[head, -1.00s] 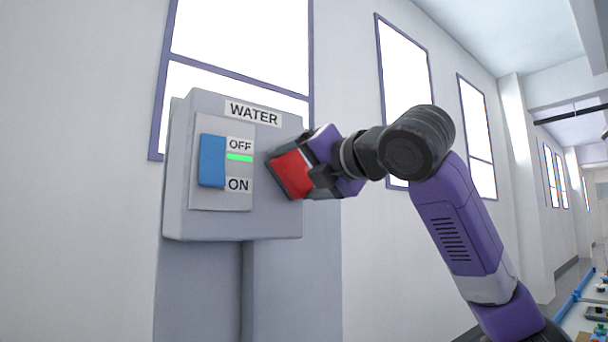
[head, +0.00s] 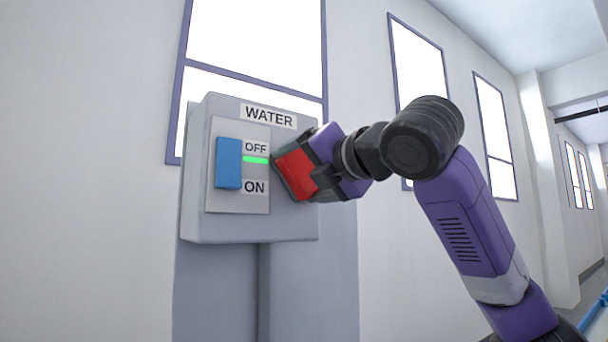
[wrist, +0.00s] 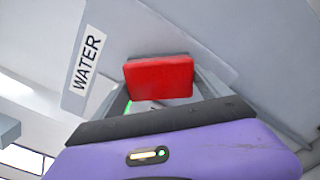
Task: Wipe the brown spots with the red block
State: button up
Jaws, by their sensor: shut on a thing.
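The red block (head: 296,174) is held between the fingers of my gripper (head: 300,176), in front of the right part of the water switch box in the head view. The block also shows in the middle of the wrist view (wrist: 159,78), with a dark strip along its upper edge. My gripper is shut on it. I cannot tell whether the block touches the box face. No brown spots show in either view.
The grey box (head: 200,225) carries a WATER label, OFF and ON labels, a blue switch (head: 228,163) and a green light (head: 256,160). It is mounted by a white wall (head: 90,170) with windows. Free room lies left of the box.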

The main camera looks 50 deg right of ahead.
jog(key=shift+s+a+r+y, duration=0.15)
jog(key=shift+s+a, duration=0.25)
jog(key=shift+a, duration=0.25)
jog(key=shift+s+a+r+y, duration=0.15)
jog(key=shift+s+a, duration=0.2)
jog(key=shift+a, duration=0.25)
jog(key=shift+s+d+f, duration=0.1)
jog(key=shift+s+f, duration=0.05)
jog(key=shift+s, duration=0.6)
jog(key=shift+v, duration=1.1)
jog(key=shift+s+d, duration=0.1)
jog(key=shift+d, duration=0.05)
jog(key=v, duration=0.3)
jog(key=shift+f+b, duration=0.1)
jog(key=shift+b, duration=0.2)
